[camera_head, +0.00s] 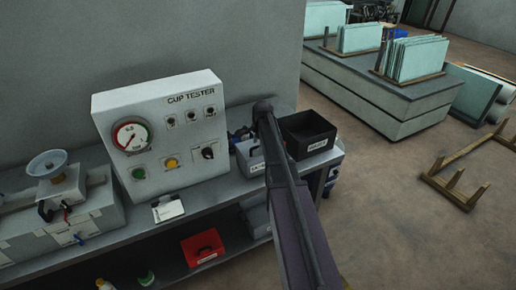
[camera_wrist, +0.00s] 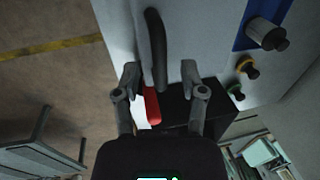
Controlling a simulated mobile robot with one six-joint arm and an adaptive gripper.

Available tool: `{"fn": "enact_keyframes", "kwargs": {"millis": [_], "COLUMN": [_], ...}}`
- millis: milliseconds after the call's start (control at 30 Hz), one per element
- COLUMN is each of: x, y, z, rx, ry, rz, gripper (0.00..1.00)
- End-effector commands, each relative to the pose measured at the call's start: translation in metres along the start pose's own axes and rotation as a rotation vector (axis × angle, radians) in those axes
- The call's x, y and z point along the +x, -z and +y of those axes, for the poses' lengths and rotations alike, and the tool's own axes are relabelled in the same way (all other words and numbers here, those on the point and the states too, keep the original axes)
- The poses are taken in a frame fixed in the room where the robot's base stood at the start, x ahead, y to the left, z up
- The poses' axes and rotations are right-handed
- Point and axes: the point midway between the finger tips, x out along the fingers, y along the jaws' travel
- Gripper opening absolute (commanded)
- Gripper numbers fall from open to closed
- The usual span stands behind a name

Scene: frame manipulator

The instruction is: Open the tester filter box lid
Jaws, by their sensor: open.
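In the head view the white CUP TESTER panel (camera_head: 160,125) stands on a grey bench. My arm reaches to its right side, and my gripper (camera_head: 242,134) is there, small and partly hidden by the arm. In the wrist view my gripper (camera_wrist: 160,73) is open, its two fingers apart. A dark curved bar (camera_wrist: 156,48) shows between the fingertips in the picture, with a red piece (camera_wrist: 152,106) below it. I cannot tell whether the fingers touch the bar. A pale panel (camera_wrist: 210,30) lies behind and to the right. I cannot clearly identify the filter box lid.
A grey bin (camera_head: 250,160) and a black bin (camera_head: 308,134) stand on the bench beside my arm. A machine with a funnel (camera_head: 50,165) is at the left. A red box (camera_head: 203,248) lies on the lower shelf. Knobs (camera_wrist: 247,67) stick out right in the wrist view.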

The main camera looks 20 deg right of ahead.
Motion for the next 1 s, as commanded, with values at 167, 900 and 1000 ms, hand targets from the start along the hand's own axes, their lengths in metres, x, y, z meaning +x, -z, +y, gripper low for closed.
{"fn": "enact_keyframes", "kwargs": {"millis": [167, 900, 1000], "x": [0.0048, 0.0045, 0.0041], "y": [-0.0001, 0.0000, -0.0013], "z": [0.0000, -0.0001, -0.0011], "rx": [0.000, 0.000, -0.002], "ry": [0.000, -0.001, -0.005], "rz": [0.000, 0.000, 0.000], "gripper": [0.54, 0.00, 0.00]}}
